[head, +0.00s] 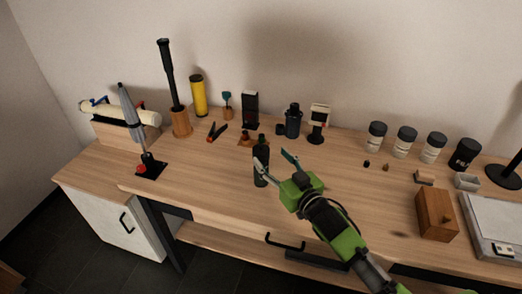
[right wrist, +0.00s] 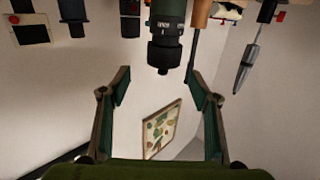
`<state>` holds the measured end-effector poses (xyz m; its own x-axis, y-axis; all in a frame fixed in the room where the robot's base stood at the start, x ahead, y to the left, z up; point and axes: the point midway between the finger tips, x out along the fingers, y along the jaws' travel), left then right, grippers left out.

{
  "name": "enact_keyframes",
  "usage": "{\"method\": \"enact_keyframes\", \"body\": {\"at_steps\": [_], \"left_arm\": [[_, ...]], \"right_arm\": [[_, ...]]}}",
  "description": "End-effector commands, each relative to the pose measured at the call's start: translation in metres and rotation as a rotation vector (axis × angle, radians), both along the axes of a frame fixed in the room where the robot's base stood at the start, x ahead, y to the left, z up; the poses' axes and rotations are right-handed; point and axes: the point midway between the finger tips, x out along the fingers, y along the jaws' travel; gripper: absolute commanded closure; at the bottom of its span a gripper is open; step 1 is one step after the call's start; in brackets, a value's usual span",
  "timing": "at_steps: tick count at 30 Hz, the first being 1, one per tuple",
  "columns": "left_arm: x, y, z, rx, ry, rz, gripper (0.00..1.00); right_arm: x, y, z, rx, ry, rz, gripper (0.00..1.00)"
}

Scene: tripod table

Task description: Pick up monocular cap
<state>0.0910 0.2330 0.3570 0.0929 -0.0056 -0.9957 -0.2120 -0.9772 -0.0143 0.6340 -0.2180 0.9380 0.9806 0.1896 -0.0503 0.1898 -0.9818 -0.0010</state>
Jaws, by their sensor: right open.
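A dark green monocular (head: 261,167) stands upright near the front edge of the table. In the right wrist view, which is upside down, the monocular (right wrist: 167,18) has a black end piece (right wrist: 164,56), which looks like its cap. My right gripper (head: 274,160) is open beside the monocular's upper part, with one fingertip overlapping it in the head view. In the right wrist view the open fingers (right wrist: 157,78) have nothing between them, and the black end piece is just beyond them. I cannot tell whether they touch it. My left gripper is not in view.
Behind stand a black cylinder (head: 293,122), a black box (head: 250,108) and a small screen device (head: 318,122). Red-handled pliers (head: 217,131) lie to the left. Several jars, including one jar (head: 377,135), and a wooden box (head: 436,214) are right.

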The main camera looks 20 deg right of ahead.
Motion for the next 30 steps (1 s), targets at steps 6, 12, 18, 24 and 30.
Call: {"method": "enact_keyframes", "body": {"at_steps": [6,12,18,24,30], "left_arm": [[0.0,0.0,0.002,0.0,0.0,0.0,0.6],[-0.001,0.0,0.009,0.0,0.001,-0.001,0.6],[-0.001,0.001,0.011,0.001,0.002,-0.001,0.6],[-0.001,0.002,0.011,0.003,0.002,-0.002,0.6],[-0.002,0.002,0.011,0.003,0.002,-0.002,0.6]], "right_arm": [[0.016,0.004,0.0,-0.001,0.0,0.0,0.43],[0.038,0.012,-0.003,0.001,0.0,0.0,0.43],[0.06,0.017,-0.007,-0.001,0.001,0.0,0.43],[0.064,0.018,-0.008,-0.001,0.001,0.001,0.43],[0.063,0.018,-0.008,-0.001,0.001,0.001,0.69]]}}
